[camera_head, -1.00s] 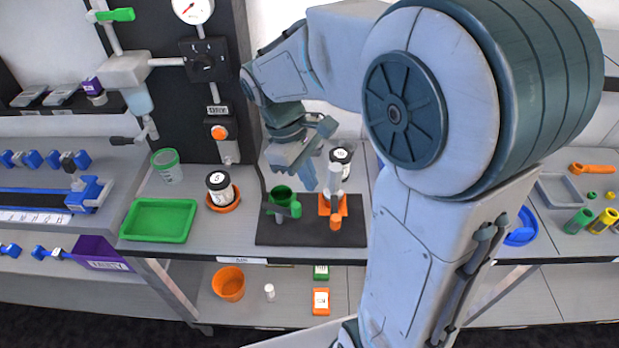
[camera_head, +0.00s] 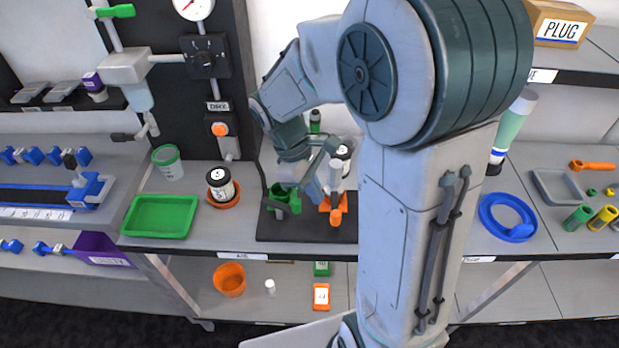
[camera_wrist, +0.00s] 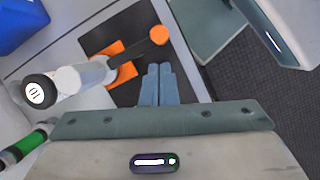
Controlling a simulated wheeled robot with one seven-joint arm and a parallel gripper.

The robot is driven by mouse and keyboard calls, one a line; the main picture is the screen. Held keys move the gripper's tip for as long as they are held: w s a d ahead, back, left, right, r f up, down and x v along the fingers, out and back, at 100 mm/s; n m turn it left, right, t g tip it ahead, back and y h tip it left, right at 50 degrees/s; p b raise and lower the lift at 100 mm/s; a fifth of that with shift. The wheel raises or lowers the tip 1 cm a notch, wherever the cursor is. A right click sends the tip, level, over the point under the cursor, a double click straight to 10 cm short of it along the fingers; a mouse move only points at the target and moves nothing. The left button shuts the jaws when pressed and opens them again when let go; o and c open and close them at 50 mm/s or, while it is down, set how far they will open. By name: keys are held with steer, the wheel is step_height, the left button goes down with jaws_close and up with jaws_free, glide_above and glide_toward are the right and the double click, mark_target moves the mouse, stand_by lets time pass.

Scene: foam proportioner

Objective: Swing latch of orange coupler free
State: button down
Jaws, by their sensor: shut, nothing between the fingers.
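The orange coupler (camera_head: 326,202) sits on the dark mat (camera_head: 265,230), right of the green coupler (camera_head: 279,200). Its orange latch (camera_head: 336,218) sticks out toward the front. A white and grey cylinder stands upright in the orange coupler, partly hidden by my arm. In the wrist view the orange base (camera_wrist: 105,55) and the round-ended orange latch (camera_wrist: 158,35) show beyond my fingers. My gripper (camera_wrist: 160,70) is shut and empty, with the latch end just past its tips. In the head view my gripper (camera_head: 318,196) is beside the orange coupler; contact cannot be told.
A green tray (camera_head: 160,218) and a black-lidded jar (camera_head: 220,185) in an orange dish stand to the left. A blue ring-shaped dish (camera_head: 508,218) lies right of my arm.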

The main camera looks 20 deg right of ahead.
mark_target(335, 205)
steer(key=shift+x, duration=2.15)
steer(key=shift+a, duration=0.15)
